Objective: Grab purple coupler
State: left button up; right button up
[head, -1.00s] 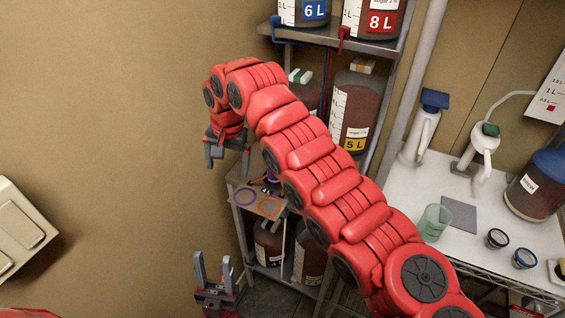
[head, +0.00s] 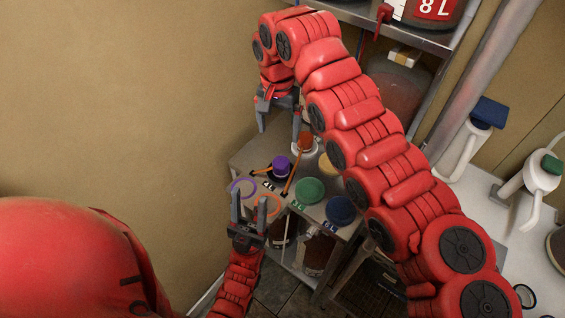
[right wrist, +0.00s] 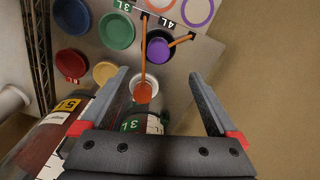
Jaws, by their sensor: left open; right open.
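The purple coupler (head: 281,163) sits on the metal shelf top, in a dark round spot near the "4L" label. In the right wrist view the purple coupler (right wrist: 158,48) shows beyond the fingertips, with an orange strap beside it. My right gripper (head: 279,126) is open and empty above and behind the coupler; in its wrist view the open fingers (right wrist: 158,76) span an orange cap with a strap. My left gripper (head: 249,202) is open, pointing up, below and left of the coupler in the picture, over the shelf's front edge. Neither gripper appears to touch the coupler.
The shelf top also holds an orange cap (head: 305,143) in a white ring, a green disc (head: 309,190), a blue disc (head: 340,209), a yellow disc and a purple ring outline (head: 242,187). Bottles stand on the shelf below. A wall is at left; a white counter is at right.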

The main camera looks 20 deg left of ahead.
jog(key=p, duration=0.2)
send_near(281, 161)
jog(key=f, duration=0.5)
jog(key=shift+s+f, duration=0.15)
jog(key=shift+s, duration=0.05)
jog(key=shift+f+p, duration=0.2)
jog(key=shift+p, duration=0.3)
notch_tip(281, 161, down, 4)
jog(key=p, duration=0.2)
jog(key=shift+w+f+p, duration=0.1)
jog(key=shift+p, duration=0.2)
jog(key=shift+w+f, duration=0.1)
jog(key=shift+f, duration=0.25)
jog(key=shift+c, duration=0.2)
grip_shut()
jog(key=shift+r, duration=0.1)
